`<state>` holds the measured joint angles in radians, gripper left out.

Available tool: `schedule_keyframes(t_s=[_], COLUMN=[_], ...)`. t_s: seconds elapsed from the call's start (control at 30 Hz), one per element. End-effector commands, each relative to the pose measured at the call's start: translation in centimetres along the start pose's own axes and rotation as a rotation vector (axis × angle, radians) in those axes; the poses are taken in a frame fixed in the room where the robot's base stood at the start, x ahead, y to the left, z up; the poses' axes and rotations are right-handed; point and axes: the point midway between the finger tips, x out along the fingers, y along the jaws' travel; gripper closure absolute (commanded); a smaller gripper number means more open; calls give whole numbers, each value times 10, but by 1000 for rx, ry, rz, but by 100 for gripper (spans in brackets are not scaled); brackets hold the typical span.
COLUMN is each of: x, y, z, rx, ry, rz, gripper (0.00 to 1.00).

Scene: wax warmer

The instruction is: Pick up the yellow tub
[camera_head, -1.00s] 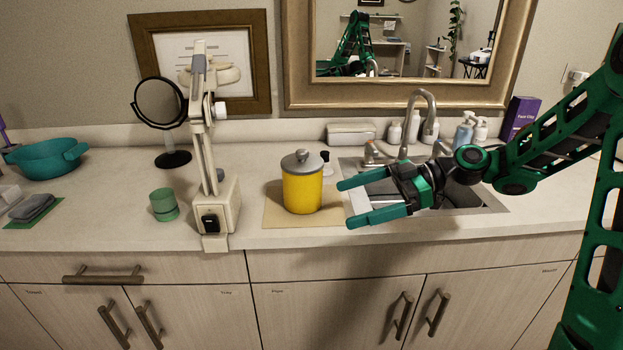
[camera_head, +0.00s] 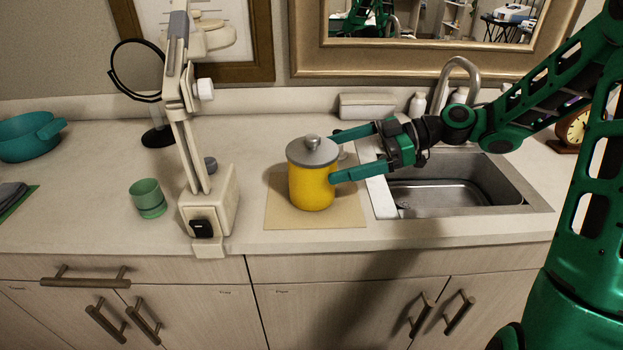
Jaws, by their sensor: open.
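The yellow tub (camera_head: 312,188) stands upright on a tan mat (camera_head: 284,214) on the counter, with a grey knobbed lid (camera_head: 312,151) on top. My gripper (camera_head: 335,158) comes in from the right, level with the tub's upper part. Its fingers are spread and point left. The near finger's tip is at the tub's right side, in front of its edge in the picture. The far finger reaches behind the lid's right edge, where its tip is partly hidden. I cannot tell whether either finger touches the tub.
A sink (camera_head: 455,190) with a faucet (camera_head: 458,75) lies to the right. A cream lamp-like stand (camera_head: 207,205) and a green cup (camera_head: 148,199) are to the left. A round mirror (camera_head: 135,70) stands behind them. The counter front before the mat is clear.

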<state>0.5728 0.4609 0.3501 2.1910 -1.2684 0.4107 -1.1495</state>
Motion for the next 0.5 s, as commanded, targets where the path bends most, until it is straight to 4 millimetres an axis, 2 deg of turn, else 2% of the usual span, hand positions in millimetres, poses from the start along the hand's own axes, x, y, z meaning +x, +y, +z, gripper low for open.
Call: schedule_keyframes(t_s=[0.27,0.5], x=[16,48], y=[1,-2], z=[1,1], rx=[2,2], ry=[0,1], rz=[7,6], gripper=[0,0])
